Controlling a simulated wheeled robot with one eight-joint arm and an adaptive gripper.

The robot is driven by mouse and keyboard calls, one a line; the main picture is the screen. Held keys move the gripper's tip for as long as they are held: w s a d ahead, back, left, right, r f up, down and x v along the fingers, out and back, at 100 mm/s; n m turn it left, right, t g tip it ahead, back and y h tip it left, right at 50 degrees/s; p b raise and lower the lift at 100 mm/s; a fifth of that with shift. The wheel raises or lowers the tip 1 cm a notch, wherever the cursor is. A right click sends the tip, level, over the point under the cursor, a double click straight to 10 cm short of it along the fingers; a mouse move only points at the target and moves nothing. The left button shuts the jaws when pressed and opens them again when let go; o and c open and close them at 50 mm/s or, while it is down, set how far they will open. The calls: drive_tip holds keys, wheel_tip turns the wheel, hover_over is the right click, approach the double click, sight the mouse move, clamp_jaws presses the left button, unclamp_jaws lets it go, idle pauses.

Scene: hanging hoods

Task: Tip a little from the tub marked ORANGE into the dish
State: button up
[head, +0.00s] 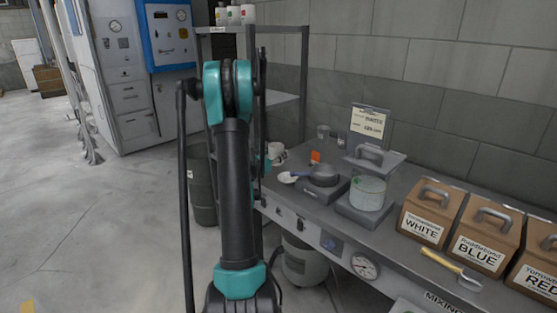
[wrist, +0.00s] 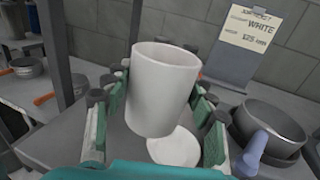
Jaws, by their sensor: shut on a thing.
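In the wrist view my gripper (wrist: 160,100) is shut on a white tub (wrist: 160,90), with a green-padded finger at each side. The tub's open mouth faces up and it leans slightly in the picture. No marking shows on its visible side, and its contents cannot be made out. A white round dish (wrist: 174,148) lies below and beyond the tub, partly covered by it. In the head view a small white dish-like shape (head: 287,177) lies on the counter beside the pan. My arm hides most of the gripper there. No ORANGE lettering is readable.
A dark pan (wrist: 268,130) stands right of the dish. The head view shows a pale pot (head: 367,192), a sign (head: 369,121), and brown boxes marked WHITE (head: 423,215), BLUE (head: 478,240) and RED (head: 538,268). A shelf rack (head: 304,85) stands behind my arm.

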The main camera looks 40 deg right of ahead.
drive_tip(key=shift+s+d+f+m+g, duration=0.15)
drive_tip(key=shift+s+f, duration=0.15)
drive_tip(key=shift+f, duration=0.35)
drive_tip(key=shift+s+d+f+m+g, duration=0.15)
drive_tip(key=shift+s+f, duration=0.1)
drive_tip(key=shift+f, duration=0.35)
drive_tip(key=m, duration=0.1)
drive_tip(key=m+y, duration=0.1)
drive_tip(key=f+m+y, duration=0.1)
drive_tip(key=m, duration=0.1)
drive_tip(key=shift+w+a, duration=0.3)
drive_tip(key=shift+a, duration=0.05)
drive_tip(key=m, duration=0.1)
drive_tip(key=f+m+y, duration=0.1)
drive_tip(key=shift+w+a+m, duration=0.15)
drive_tip(key=shift+w+m, duration=0.05)
drive_tip(key=shift+m, duration=0.1)
drive_tip(key=m+y, duration=0.1)
drive_tip(key=m+t+y, duration=0.1)
drive_tip(key=m, duration=0.1)
drive_tip(key=shift+f+t, duration=0.3)
drive_tip(key=shift+f, duration=0.05)
